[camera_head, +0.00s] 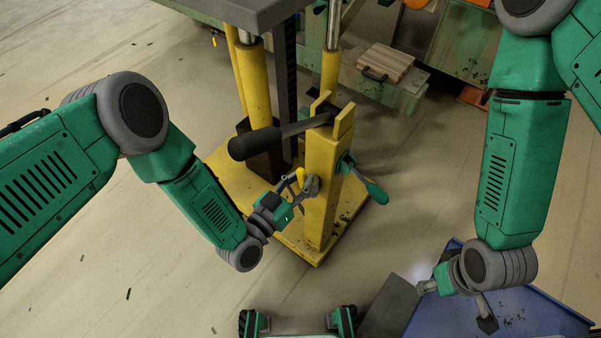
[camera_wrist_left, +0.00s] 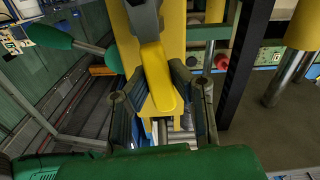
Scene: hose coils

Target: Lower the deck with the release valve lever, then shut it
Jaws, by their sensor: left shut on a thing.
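The yellow release valve lever (camera_head: 300,175) sits on a grey valve fitting on the side of the yellow pump column (camera_head: 322,200). My left gripper (camera_head: 294,188) is shut on this lever. In the left wrist view the yellow lever (camera_wrist_left: 158,80) runs between the two dark fingers (camera_wrist_left: 160,100), which partly hide its sides. The dark grey deck (camera_head: 262,10) is raised above the yellow base on yellow cylinders with bright rods. My right gripper (camera_head: 458,290) is low at the right, above a blue surface; its fingers are too unclear to judge.
A black-gripped pump handle (camera_head: 250,146) sticks out leftward above my left gripper. A green-handled knob (camera_head: 376,193) is on the column's right side. A wooden case (camera_head: 385,63) stands behind. A blue tray-like surface (camera_head: 540,310) is at lower right. The floor at left is open.

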